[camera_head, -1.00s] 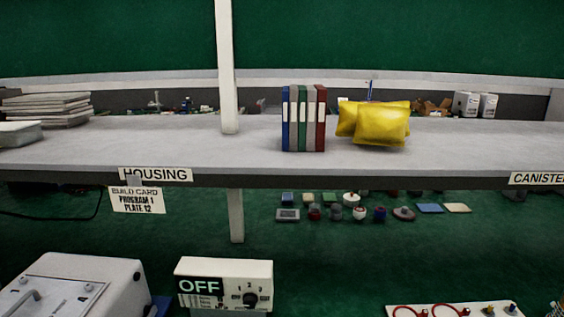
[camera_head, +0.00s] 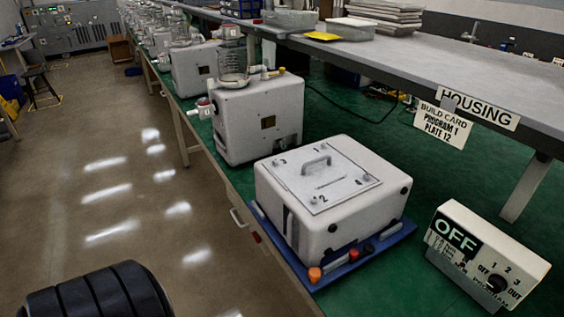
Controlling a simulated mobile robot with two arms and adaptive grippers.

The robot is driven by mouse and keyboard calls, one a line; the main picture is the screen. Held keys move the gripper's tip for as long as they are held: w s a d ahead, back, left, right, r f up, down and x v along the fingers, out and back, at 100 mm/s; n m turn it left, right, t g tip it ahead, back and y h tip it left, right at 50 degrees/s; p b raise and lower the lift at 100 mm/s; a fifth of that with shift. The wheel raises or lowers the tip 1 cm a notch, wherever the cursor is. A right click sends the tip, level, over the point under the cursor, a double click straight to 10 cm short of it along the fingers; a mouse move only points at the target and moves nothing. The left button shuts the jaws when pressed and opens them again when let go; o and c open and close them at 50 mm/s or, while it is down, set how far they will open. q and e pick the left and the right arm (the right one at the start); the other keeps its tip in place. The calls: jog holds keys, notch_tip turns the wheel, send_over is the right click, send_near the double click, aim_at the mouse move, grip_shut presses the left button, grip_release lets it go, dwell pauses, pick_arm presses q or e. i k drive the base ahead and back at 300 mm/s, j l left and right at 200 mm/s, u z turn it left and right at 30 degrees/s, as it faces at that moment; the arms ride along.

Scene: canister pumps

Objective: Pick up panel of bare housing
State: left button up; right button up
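The bare housing (camera_head: 352,219) is a white box on a blue mat (camera_head: 385,246) on the green bench, right of centre. Its panel (camera_head: 345,183) is a light grey plate lying flat on top, with a raised handle (camera_head: 316,162) and numbered corners with small fasteners. A dark slot shows on the housing's left side. Orange, black and red pieces lie along the mat's front edge. Neither of my grippers is in view.
A white control box (camera_head: 493,252) reading OFF stands to the right. Another white unit with a glass jar (camera_head: 233,62) stands behind the housing, with more units beyond. A grey shelf with a HOUSING label (camera_head: 478,109) overhangs the bench. Open floor lies left.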

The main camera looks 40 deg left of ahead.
aim_at(320, 167)
jog(key=u, duration=1.15)
jog(key=z, duration=0.4)
jog(key=i+j+z, duration=0.1)
jog(key=j+z, duration=0.85)
jog(key=j, duration=0.2)
